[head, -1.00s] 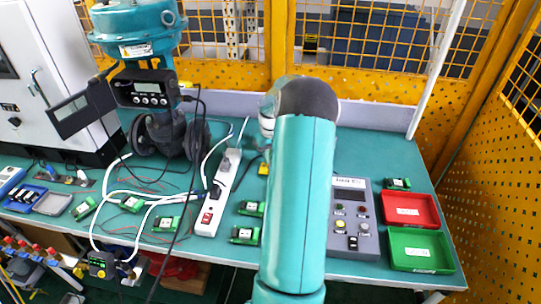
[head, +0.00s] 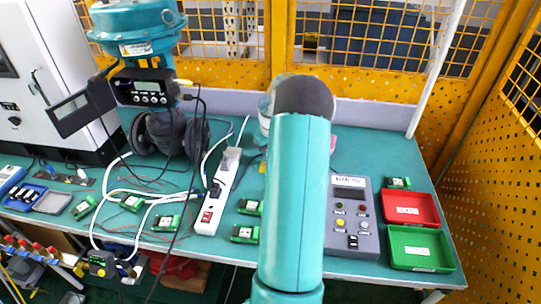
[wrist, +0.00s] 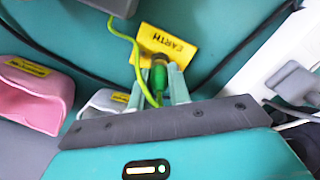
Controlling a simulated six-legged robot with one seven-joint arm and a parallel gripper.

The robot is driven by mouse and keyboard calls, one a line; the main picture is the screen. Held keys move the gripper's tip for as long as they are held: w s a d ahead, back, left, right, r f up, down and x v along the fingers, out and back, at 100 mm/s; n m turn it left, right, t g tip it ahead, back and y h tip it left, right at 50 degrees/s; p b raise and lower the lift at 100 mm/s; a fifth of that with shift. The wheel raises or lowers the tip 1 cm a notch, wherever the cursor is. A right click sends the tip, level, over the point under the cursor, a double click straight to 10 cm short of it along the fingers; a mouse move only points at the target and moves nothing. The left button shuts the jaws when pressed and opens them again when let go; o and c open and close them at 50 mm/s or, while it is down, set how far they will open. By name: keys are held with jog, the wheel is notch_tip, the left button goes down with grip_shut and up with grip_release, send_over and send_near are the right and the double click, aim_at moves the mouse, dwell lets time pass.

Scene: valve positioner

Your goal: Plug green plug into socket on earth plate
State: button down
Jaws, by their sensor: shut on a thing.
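The yellow earth plate (wrist: 178,42), lettered EARTH, lies on the teal bench top in the wrist view. The green plug (wrist: 158,84) is between the fingers of my gripper (wrist: 161,78), which are shut on it. The plug's front end is at the plate's near edge, over a dark, brownish round part that looks like the socket. I cannot tell whether the plug is inside it or just in front. A yellow-green cable (wrist: 137,62) loops from the plug up to the left. In the head view my arm hides the gripper and plug.
A pink block (wrist: 37,94) and a whitish block (wrist: 104,104) stand left of my gripper. A white power strip (head: 217,190) with a grey plug (wrist: 292,82) is to the right in the wrist view. Black cables cross the bench. A button box (head: 352,215) and red tray (head: 409,209) stand right.

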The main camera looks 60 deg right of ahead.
jog(key=shift+f, duration=0.45)
dwell(1.1)
jog(key=c, duration=0.9)
grip_release()
jog(key=shift+r, duration=3.55)
